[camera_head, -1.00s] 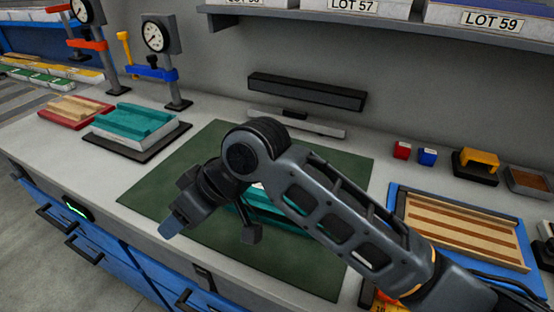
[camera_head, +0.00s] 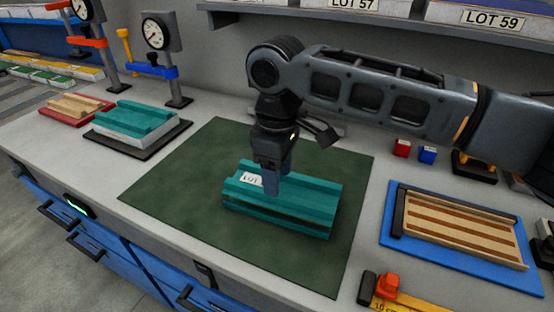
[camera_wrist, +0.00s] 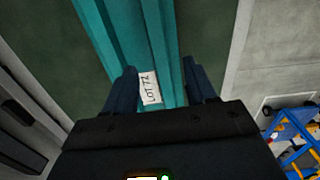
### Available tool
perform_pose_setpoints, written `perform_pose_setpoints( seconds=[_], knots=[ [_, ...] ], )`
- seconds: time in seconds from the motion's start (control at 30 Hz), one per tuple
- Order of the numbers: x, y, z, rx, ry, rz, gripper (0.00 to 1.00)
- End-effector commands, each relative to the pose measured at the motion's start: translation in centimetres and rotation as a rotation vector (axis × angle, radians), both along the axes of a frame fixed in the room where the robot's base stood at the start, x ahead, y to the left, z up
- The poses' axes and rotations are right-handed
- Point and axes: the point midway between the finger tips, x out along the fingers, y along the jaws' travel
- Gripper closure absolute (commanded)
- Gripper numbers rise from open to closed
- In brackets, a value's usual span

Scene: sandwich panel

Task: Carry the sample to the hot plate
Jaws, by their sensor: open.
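The sample looks to be a teal ridged panel (camera_head: 305,205) with a white LOT label, lying on the green mat. My gripper (camera_head: 277,184) points down at its labelled part and is open. In the wrist view the two fingers (camera_wrist: 162,75) stand apart, with the teal panel (camera_wrist: 155,30) and its label between them. I cannot tell how far down its sides they reach. No hot plate is clearly marked; a dark flat plate (camera_head: 120,152) at the left bears a white block with a teal ridged piece on top.
Dial-gauge stands (camera_head: 160,50) rise at the back left. The mat (camera_head: 170,190) is bare at left.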

Motion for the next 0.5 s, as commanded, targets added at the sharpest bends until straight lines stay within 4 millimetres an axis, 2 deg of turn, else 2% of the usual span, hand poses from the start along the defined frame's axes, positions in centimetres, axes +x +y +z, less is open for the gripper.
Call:
perform_pose_setpoints(
  seconds=[0.2, 0.5],
  knots=[
    [0.0, 0.0, -3.0, 0.0, 0.001, 0.0, 0.44],
    [0.0, 0.1, -4.5, 0.003, -0.001, 0.001, 0.44]
  ],
)
